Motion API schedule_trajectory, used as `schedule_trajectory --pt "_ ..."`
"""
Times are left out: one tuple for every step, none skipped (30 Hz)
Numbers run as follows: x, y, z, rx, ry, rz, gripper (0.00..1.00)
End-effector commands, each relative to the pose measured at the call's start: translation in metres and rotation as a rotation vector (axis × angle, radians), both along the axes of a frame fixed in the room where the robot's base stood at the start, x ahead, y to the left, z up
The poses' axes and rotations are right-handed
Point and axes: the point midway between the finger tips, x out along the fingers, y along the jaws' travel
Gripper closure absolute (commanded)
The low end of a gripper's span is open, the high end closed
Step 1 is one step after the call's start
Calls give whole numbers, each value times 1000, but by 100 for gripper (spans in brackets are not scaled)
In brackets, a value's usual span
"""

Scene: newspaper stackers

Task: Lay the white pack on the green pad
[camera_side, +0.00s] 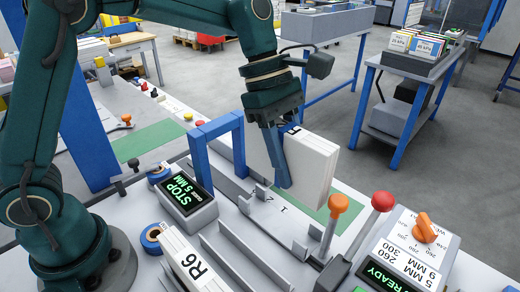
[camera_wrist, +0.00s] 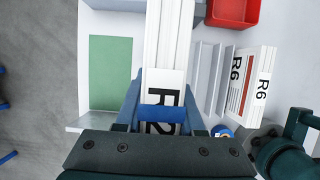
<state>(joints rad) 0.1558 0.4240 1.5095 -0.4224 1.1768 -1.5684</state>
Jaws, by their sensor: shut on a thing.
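My gripper (camera_side: 283,178) has its blue fingers shut on the white pack (camera_side: 312,170), which hangs tilted above the bench. In the wrist view, my gripper (camera_wrist: 162,115) grips the white pack (camera_wrist: 168,45) near its labelled end, where the print looks like "R2". A green pad (camera_wrist: 110,72) lies flat and empty to the left of the pack there. In the side view a green patch (camera_side: 322,213) shows low behind the pack, partly hidden by it. Another green patch (camera_side: 146,140) lies farther left; I cannot tell whether it is the same surface.
A blue arch (camera_side: 240,150) stands close left of the pack. An orange-knobbed lever (camera_side: 338,203) and a red-knobbed lever (camera_side: 382,201) rise at its right. Another white pack marked R6 (camera_side: 180,258) stands at the front. A red bin (camera_wrist: 233,12) shows in the wrist view.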

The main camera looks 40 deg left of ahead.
Motion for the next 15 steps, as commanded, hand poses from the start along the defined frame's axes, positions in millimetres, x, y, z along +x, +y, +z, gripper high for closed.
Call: schedule_trajectory --pt "-2 0 -14 1 10 0 100" --pt "-2 0 -21 1 10 0 100" --pt "-2 0 -31 1 9 1 100" --pt "-2 0 -37 1 8 -1 100" --pt "-1 0 -43 0 9 0 100" --pt "-1 0 -49 0 7 -1 100" --pt "-1 0 -54 1 6 1 100" --pt "-1 0 -57 1 5 -1 100" --pt "-1 0 -61 0 4 -2 100" --pt "-1 0 -63 -1 4 -1 100" --pt "0 0 -65 -1 2 0 100" --pt "0 0 -67 -1 1 0 100" --pt "0 0 -70 -1 1 -2 100" --pt "0 0 -73 0 3 -1 100" --pt "-1 0 -79 1 5 0 100"
